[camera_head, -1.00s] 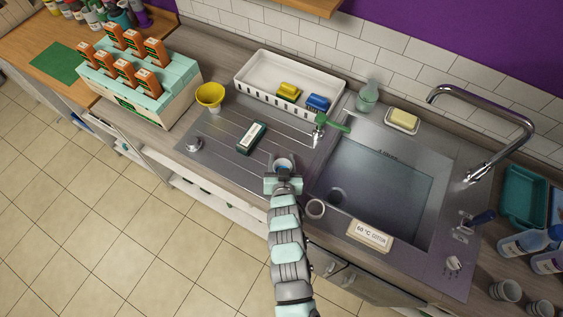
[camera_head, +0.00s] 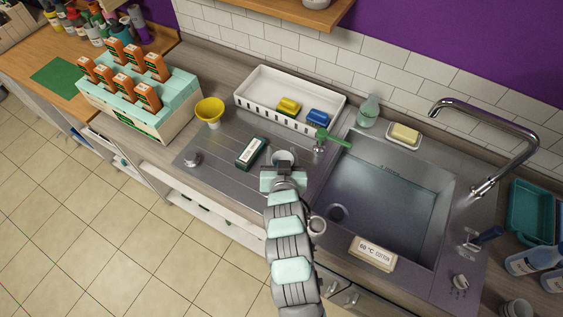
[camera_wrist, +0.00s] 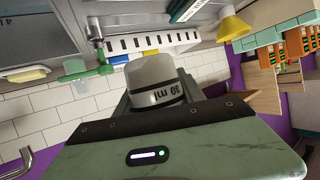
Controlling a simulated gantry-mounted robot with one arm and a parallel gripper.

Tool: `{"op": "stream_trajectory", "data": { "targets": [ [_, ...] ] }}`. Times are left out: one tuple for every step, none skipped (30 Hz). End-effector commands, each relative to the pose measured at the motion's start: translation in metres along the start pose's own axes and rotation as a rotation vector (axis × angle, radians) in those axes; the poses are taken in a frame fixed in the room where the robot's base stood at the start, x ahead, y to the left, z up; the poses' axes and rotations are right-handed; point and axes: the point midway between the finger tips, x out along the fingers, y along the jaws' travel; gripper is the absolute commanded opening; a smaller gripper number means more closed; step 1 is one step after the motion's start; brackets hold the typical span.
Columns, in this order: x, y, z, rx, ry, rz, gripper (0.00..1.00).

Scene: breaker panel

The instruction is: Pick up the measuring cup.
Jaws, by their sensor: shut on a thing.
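The measuring cup (camera_wrist: 153,80) is a small pale grey cup marked "30 ml". It sits between the two fingers of my gripper (camera_wrist: 157,93) in the wrist view, its lettering upside down there. In the head view my gripper (camera_head: 283,166) is over the right part of the steel drainboard, left of the sink basin. The cup's rim (camera_head: 282,155) shows just beyond the fingers. My gripper is shut on the cup. The cup's lower part is hidden in the head view, and I cannot tell how far it is above the drainboard.
A white tray (camera_head: 262,112) stands behind. The sink basin (camera_head: 385,205) is to the right.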

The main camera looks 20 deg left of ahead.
Motion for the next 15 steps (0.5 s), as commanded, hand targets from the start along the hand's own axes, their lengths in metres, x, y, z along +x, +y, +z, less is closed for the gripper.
{"op": "stream_trajectory", "data": {
  "targets": [
    [-0.003, 0.0, -0.007, -0.001, 0.005, 0.001, 0.05],
    [-0.004, -0.001, -0.011, 0.0, 0.006, 0.0, 0.05],
    [-0.005, -0.001, -0.016, 0.001, 0.007, -0.001, 0.05],
    [-0.006, -0.001, -0.018, 0.002, 0.006, 0.0, 0.05],
    [-0.007, -0.001, -0.021, 0.002, 0.004, 0.0, 0.05],
    [-0.009, -0.001, -0.024, 0.002, 0.003, 0.001, 0.05],
    [-0.01, -0.001, -0.027, 0.001, 0.004, 0.001, 0.05],
    [-0.012, -0.002, -0.03, 0.0, 0.005, 0.0, 0.05],
    [-0.013, -0.002, -0.033, -0.001, 0.006, 0.0, 0.05],
    [-0.014, -0.003, -0.036, 0.0, 0.006, 0.0, 0.05],
    [-0.015, -0.003, -0.037, 0.0, 0.004, 0.0, 0.05],
    [-0.016, -0.003, -0.04, 0.0, 0.003, 0.0, 0.05],
    [-0.017, -0.003, -0.041, 0.0, 0.002, 0.001, 0.05],
    [-0.017, -0.003, -0.043, 0.0, 0.002, 0.001, 0.05],
    [-0.018, -0.003, -0.045, 0.001, 0.002, 0.001, 0.05]
  ]
}}
